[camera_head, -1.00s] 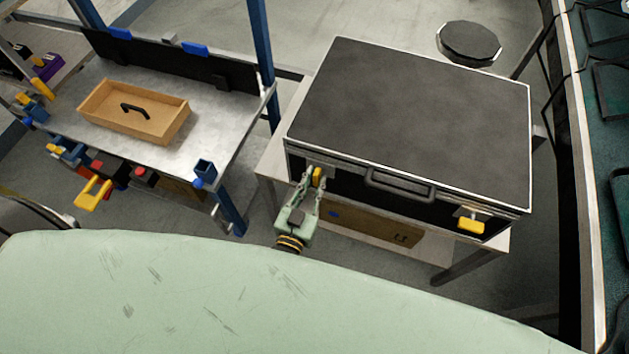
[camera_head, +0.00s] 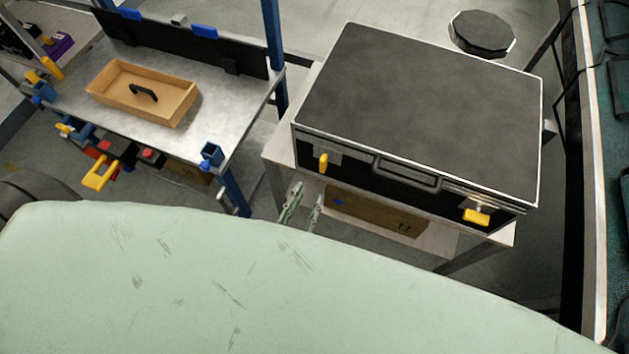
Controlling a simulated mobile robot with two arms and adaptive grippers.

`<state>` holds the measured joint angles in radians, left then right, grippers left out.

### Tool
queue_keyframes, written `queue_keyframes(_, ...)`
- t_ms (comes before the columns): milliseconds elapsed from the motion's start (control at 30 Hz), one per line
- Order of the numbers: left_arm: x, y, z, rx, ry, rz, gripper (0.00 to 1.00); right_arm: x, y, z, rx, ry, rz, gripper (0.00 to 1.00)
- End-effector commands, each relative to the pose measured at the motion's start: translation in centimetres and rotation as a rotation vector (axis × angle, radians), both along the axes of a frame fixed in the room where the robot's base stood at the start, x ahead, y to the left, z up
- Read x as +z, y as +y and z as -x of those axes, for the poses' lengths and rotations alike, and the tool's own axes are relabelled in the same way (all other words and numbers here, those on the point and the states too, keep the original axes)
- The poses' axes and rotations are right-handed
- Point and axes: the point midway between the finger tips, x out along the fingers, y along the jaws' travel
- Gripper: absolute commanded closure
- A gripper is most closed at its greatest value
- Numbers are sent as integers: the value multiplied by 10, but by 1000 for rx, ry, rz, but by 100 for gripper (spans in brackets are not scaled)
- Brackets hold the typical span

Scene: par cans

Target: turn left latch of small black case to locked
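The small black case (camera_head: 415,110) lies closed on a light table, its front facing me. Its left latch (camera_head: 323,163) is yellow and stands upright on the front face. Its right latch (camera_head: 476,216) is yellow and lies sideways. The black handle (camera_head: 407,174) is between them. My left gripper (camera_head: 305,192) is below and in front of the left latch, apart from it. Its two fingers are spread with nothing between them. The rest of this gripper is hidden behind my own pale green body. My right gripper is not in view.
A metal workbench (camera_head: 160,115) on the left bears a wooden tray (camera_head: 143,94) and blue holders. A cardboard box (camera_head: 375,212) sits under the case. A round black stool (camera_head: 482,34) stands behind it. The floor between bench and table is narrow.

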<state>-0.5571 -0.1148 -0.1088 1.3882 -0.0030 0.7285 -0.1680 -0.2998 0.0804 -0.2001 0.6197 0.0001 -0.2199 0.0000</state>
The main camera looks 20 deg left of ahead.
Motion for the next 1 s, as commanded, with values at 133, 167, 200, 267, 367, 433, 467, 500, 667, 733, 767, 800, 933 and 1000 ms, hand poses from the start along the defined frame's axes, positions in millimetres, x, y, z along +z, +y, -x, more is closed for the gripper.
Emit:
queue_keyframes(133,0,1,18,0,0,0,69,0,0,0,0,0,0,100)
queue_keyframes(167,0,1,20,0,0,0,69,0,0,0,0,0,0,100)
queue_keyframes(200,0,1,22,0,-1,0,69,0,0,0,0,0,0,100)
queue_keyframes(267,1,1,24,0,-2,0,69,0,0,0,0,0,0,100)
queue_keyframes(367,1,1,24,0,-2,0,69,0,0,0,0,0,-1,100)
queue_keyframes(433,1,1,24,0,-2,0,69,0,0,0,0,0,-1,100)
queue_keyframes(467,1,1,24,0,-2,0,69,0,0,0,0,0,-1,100)
queue_keyframes(500,1,1,24,0,-2,0,69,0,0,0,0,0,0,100)
queue_keyframes(667,0,1,24,0,-2,0,69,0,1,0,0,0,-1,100)
queue_keyframes(733,0,1,24,0,-1,0,69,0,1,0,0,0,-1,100)
queue_keyframes(767,0,1,24,0,-1,0,69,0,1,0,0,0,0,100)
queue_keyframes(800,0,1,24,0,0,0,69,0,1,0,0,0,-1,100)
queue_keyframes(933,-20,-2,26,-18,55,-2,69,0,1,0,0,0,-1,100)
queue_keyframes(1000,-49,-5,30,-43,141,-5,69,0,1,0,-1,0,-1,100)
